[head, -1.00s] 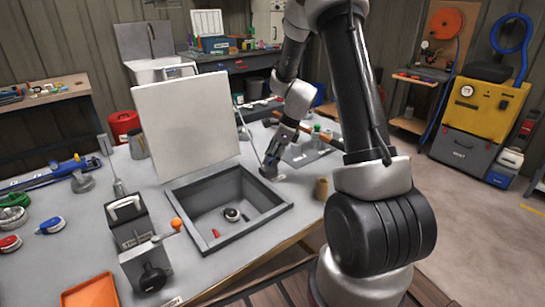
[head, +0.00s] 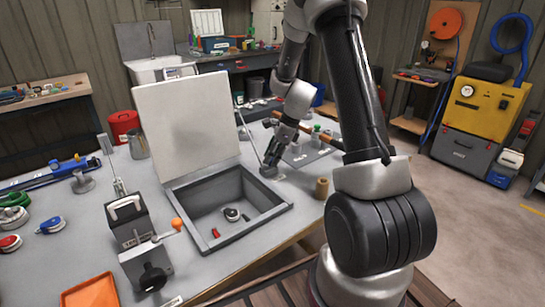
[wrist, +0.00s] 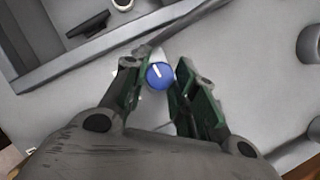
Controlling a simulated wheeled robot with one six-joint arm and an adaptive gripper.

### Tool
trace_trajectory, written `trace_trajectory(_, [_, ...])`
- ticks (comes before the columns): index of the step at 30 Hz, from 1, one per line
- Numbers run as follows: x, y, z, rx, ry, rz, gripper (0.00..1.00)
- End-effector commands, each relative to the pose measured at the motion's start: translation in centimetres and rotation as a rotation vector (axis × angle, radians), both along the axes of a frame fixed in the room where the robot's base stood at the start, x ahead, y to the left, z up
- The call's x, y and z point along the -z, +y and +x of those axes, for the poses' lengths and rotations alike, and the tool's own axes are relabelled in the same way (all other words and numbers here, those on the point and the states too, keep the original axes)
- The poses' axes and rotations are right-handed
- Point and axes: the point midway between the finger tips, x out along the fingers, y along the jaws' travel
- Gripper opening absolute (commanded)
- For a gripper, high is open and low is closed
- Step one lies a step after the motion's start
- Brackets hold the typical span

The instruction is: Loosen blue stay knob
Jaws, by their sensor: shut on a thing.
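The blue stay knob (wrist: 158,75) is round with a white mark on its face. It shows between the fingertips in the wrist view. My gripper (wrist: 160,80) is shut on it, one dark green finger on each side. In the head view my gripper (head: 268,171) is low at the right rear of the grey open bin (head: 185,207), and the knob is hidden behind it. A thin stay rod (head: 247,131) slopes down from near the raised white lid (head: 187,126) toward my gripper. The lid stands nearly upright, leaning back.
A tan cylinder (head: 321,188) stands at the bench's right edge. Tools lie behind my gripper. A dark clamp block (head: 146,263) with an orange-tipped lever and an orange tray (head: 90,291) are front left. A round part (head: 231,214) lies in the bin.

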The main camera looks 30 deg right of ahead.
Motion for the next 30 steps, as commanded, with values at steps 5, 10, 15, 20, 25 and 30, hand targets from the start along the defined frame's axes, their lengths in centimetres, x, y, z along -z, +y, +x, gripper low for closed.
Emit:
trace_trajectory(5, [-0.01,-0.09,0.14,-0.129,0.0,0.0,0.04])
trace_trajectory(10, [0.01,-0.11,0.25,-0.287,-0.001,-0.001,0.04])
trace_trajectory(15, [0.02,-0.1,0.36,-0.449,0.0,0.0,0.04])
trace_trajectory(20, [0.01,-0.07,0.45,-0.603,0.0,-0.001,0.04])
trace_trajectory(25, [0.01,-0.07,0.55,-0.764,0.0,-0.001,0.04])
trace_trajectory(30, [0.03,-0.01,0.66,-0.927,0.0,-0.001,0.04])
